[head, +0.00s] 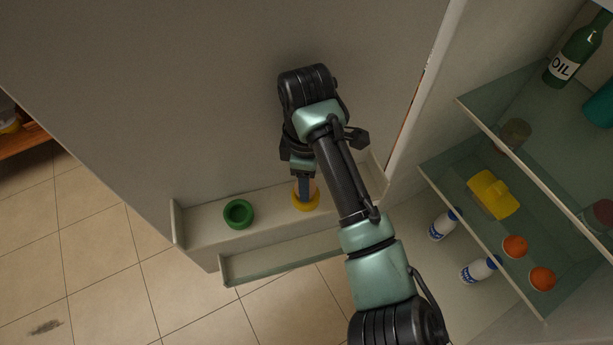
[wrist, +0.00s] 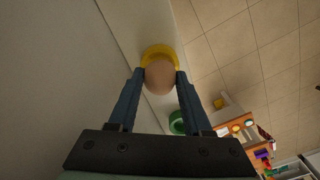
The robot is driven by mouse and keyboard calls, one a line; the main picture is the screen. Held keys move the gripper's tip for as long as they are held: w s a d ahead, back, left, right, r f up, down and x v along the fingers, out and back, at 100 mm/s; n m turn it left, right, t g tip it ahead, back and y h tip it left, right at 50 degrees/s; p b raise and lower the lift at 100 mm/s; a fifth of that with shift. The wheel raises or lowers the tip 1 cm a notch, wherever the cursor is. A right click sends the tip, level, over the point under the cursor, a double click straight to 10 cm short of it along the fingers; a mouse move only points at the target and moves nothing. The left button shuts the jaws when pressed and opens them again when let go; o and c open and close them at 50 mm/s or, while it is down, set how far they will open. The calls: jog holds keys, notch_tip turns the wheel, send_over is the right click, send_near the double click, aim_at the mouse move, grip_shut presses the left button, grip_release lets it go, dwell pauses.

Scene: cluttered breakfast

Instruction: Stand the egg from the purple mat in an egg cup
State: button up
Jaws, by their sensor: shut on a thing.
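My gripper (head: 305,187) is shut on a brown egg (wrist: 160,76), with one finger on each side of it in the wrist view. The egg is at a yellow egg cup (head: 306,203) on the fridge door shelf; the yellow rim (wrist: 161,50) shows behind the egg in the wrist view. I cannot tell whether the egg rests fully in the cup. A green egg cup (head: 238,213) stands empty on the same shelf, left of the yellow one; it also shows in the wrist view (wrist: 177,123). The purple mat is not clearly in view.
The door shelf (head: 196,222) has a raised front edge. The tiled floor (head: 90,255) at the left is open.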

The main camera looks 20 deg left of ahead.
jog(key=shift+f+b, duration=0.6)
jog(key=shift+f, duration=0.4)
dwell(0.8)
jog(key=o, duration=1.4)
jog(key=shift+r, duration=0.1)
jog(key=r+p, duration=0.1)
jog(key=d+r+p, duration=0.1)
jog(key=r, duration=0.1)
jog(key=r+p, duration=0.1)
jog(key=p, duration=0.1)
jog(key=shift+w+d+r, duration=0.2)
jog(key=shift+d+r, duration=0.2)
jog(key=shift+w+d+b, duration=0.25)
jog(key=shift+w+d, duration=0.35)
jog(key=shift+d, duration=1.7)
jog(key=shift+w+d+b, duration=0.25)
jog(key=shift+w+d, duration=0.35)
jog(key=shift+d, duration=1.7)
jog(key=shift+w+d+b, duration=0.25)
jog(key=shift+w+d, duration=0.35)
jog(key=shift+d, duration=1.7)
